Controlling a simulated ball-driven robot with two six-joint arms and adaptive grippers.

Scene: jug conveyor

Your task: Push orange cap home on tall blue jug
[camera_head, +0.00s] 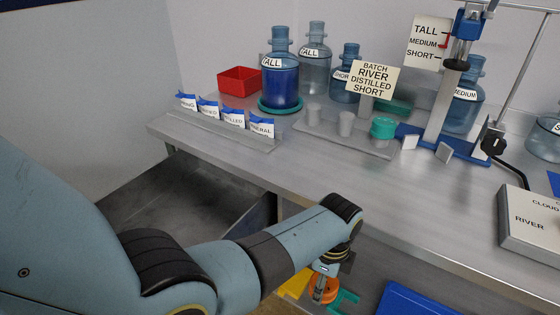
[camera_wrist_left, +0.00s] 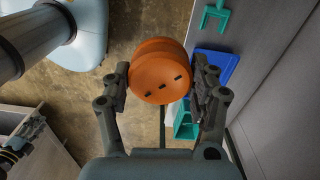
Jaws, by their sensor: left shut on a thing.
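An orange cap (camera_head: 325,288) is held in my left gripper (camera_head: 330,284), in front of and below the bench's front edge. In the left wrist view the orange cap (camera_wrist_left: 160,72) sits between the two fingers of my left gripper (camera_wrist_left: 160,85), with a finger on each side. The tall blue jug (camera_head: 281,84), labelled TALL and filled dark blue, stands upright on a green round base at the back of the bench, far from the gripper. A paler jug (camera_head: 315,62), also labelled TALL, stands behind it.
The bench (camera_head: 300,170) has a clear front strip. A label rack (camera_head: 225,125), a red bin (camera_head: 240,80), a tray (camera_head: 350,145) with small cups and a green cap (camera_head: 384,128), and a sign (camera_head: 370,78) stand on it. A blue press stand (camera_head: 440,130) is at right.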

